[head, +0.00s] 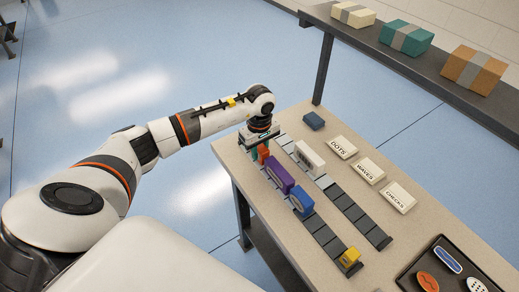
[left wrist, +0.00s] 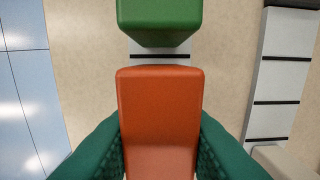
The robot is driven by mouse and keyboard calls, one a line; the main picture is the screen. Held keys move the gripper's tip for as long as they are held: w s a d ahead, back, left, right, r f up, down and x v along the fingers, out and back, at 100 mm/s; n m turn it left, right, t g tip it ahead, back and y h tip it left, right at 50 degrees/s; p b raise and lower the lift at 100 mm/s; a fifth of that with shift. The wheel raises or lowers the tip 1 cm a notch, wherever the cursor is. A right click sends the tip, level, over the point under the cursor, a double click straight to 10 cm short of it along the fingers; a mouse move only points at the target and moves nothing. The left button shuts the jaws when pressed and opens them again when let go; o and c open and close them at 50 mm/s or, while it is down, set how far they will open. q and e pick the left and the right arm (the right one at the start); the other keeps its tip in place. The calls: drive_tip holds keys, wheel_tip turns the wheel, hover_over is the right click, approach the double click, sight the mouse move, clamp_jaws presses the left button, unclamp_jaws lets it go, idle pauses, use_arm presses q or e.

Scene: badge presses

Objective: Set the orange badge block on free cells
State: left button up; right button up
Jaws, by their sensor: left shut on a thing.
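My left gripper (head: 262,150) is shut on the orange badge block (head: 264,156), over the far end of the near strip of cells (head: 324,235). In the left wrist view the teal fingers (left wrist: 158,150) press both sides of the orange block (left wrist: 158,110). A green block (left wrist: 160,22) is just beyond it, with a light cell showing between them. I cannot tell whether the orange block touches the strip. A purple block (head: 279,179), a blue block (head: 302,201) and a yellow block (head: 348,257) stand along the near strip. My right gripper is not in view.
A second strip (head: 350,209) runs parallel, with a white block (head: 310,159) and bare cells nearer me. Plates marked DOTS (head: 341,147), WAVES (head: 368,170) and CHECKS (head: 398,197) lie beyond. A dark blue block (head: 314,121) and a black badge tray (head: 409,281) are on the table.

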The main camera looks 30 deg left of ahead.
use_arm(q)
drive_tip(key=shift+f+b, duration=0.3)
drive_tip(key=o, duration=1.1)
drive_tip(key=shift+c, duration=0.2)
drive_tip(key=shift+r+p, duration=1.2)
drive_tip(key=shift+r, duration=0.85)
drive_tip(key=shift+r+p, duration=1.8)
drive_tip(key=shift+r, duration=1.7)
